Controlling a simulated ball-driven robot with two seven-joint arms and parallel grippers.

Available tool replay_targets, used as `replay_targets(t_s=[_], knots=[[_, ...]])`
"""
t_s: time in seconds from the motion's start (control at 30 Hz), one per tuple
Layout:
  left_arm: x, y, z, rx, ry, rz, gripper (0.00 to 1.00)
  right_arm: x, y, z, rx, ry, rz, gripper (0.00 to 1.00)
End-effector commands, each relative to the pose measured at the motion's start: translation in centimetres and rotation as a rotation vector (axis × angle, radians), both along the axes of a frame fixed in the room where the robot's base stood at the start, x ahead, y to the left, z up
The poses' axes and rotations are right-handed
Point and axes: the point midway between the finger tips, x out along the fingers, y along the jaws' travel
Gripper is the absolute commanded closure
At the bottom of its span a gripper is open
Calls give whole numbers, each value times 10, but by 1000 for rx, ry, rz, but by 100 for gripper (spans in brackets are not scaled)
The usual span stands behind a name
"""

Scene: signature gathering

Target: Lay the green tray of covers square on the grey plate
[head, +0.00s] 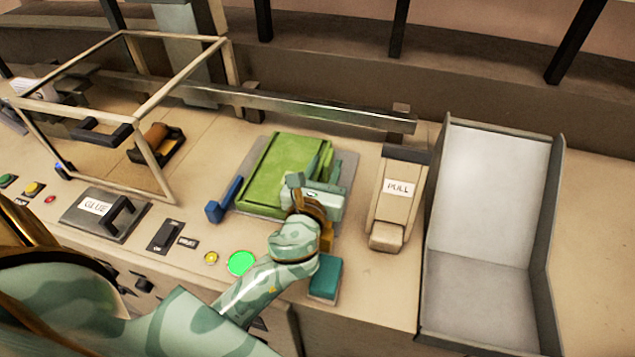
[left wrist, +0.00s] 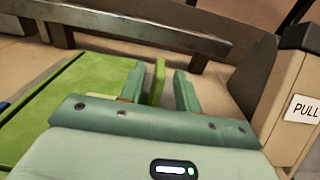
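The green tray (head: 275,168) lies over the grey plate (head: 347,170), whose rim shows mostly along the tray's right side. I cannot tell whether the tray is exactly square to it; my gripper and arm hide the near right part. My left gripper (head: 322,168) is at the tray's right side. In the left wrist view its two fingers (left wrist: 158,88) stand apart on either side of an upright green tab (left wrist: 158,78), with gaps visible beside the tab. The tray (left wrist: 65,110) also fills the left of that view. My right gripper is not in view.
A blue handle (head: 224,200) stands left of the tray. A box marked PULL (head: 395,205) is close on the right, before a grey chute (head: 490,220). A metal rail (head: 300,108) runs behind. A teal block (head: 325,280) and green button (head: 241,262) are in front.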

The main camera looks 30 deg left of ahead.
Motion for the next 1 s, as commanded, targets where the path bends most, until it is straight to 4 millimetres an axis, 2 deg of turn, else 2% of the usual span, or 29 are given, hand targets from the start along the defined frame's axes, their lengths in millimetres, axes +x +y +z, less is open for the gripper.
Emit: replay_targets(t_s=[0.1, 0.3, 0.47, 0.87, 1.0], knots=[[-27, -7, 0, -2, 1, 0, 68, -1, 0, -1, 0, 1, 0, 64], [-55, -14, 2, -2, -4, 1, 68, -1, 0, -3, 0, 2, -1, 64], [-62, -16, 4, -3, -6, 1, 68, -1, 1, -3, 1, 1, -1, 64], [-61, -15, 5, -3, -7, 2, 68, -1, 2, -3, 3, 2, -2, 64], [-64, -10, 7, -69, -6, 23, 68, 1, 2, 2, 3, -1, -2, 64]])
